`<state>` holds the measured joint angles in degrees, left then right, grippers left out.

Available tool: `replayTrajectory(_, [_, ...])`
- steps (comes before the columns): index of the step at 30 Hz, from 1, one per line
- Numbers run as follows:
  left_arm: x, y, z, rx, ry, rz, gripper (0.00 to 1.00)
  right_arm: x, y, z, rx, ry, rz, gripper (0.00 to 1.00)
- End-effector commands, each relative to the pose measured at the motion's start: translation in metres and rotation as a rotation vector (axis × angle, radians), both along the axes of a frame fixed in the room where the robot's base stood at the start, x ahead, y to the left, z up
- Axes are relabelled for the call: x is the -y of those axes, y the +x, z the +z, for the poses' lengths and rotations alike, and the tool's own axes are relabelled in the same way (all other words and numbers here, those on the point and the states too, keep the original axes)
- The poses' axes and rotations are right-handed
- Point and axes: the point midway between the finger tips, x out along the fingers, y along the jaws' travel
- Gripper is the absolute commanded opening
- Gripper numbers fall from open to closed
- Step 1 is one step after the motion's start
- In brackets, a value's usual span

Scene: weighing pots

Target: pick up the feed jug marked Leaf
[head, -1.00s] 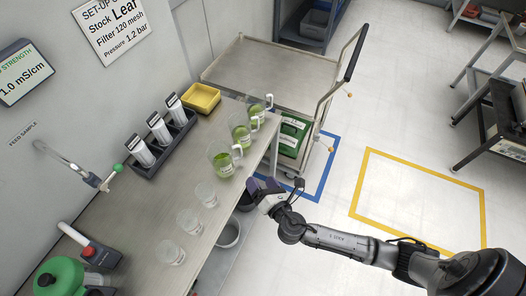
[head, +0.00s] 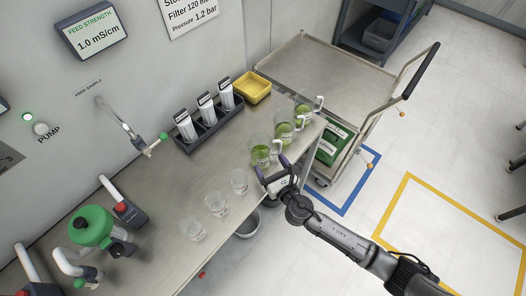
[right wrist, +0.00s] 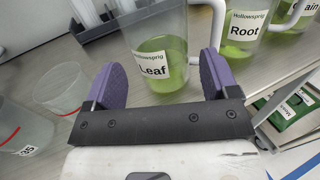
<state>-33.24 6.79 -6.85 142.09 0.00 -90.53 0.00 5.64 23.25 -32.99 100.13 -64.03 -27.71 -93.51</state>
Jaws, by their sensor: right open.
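The feed jug marked Leaf (head: 260,155) is a clear jug with green liquid and a white handle. It stands upright on the bench, nearest my gripper in a row of three jugs. In the right wrist view the Leaf jug (right wrist: 158,62) shows its label, with its handle at the upper right. My right gripper (head: 271,165) is open at the bench's edge, its purple fingers pointing at the jug. In the right wrist view the fingers appear on either side of the jug, with no clear contact. My left gripper is out of view.
The Root jug (right wrist: 245,40) stands close behind, with another jug (head: 304,110) beyond. Several empty beakers (head: 216,203) stand on the near side. A black rack (head: 211,125) and yellow tray (head: 252,88) sit towards the wall. A cart (head: 335,65) adjoins the bench.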

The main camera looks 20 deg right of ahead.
Motion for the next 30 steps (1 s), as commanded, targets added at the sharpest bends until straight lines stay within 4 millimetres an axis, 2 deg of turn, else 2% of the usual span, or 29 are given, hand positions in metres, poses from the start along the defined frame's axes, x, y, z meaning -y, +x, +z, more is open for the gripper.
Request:
replayTrajectory(8, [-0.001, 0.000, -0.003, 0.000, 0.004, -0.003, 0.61, -0.003, 0.015, 0.000, 0.002, 0.001, 0.000, 0.80])
replayTrajectory(18, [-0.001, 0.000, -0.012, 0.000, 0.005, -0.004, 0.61, -0.009, 0.055, -0.001, 0.001, 0.002, 0.000, 0.80])
replayTrajectory(29, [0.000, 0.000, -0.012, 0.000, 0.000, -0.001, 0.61, -0.009, 0.061, -0.001, 0.000, 0.001, 0.000, 0.80])
replayTrajectory(30, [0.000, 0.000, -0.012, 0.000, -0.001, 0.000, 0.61, -0.009, 0.061, -0.001, 0.000, 0.001, 0.000, 0.78])
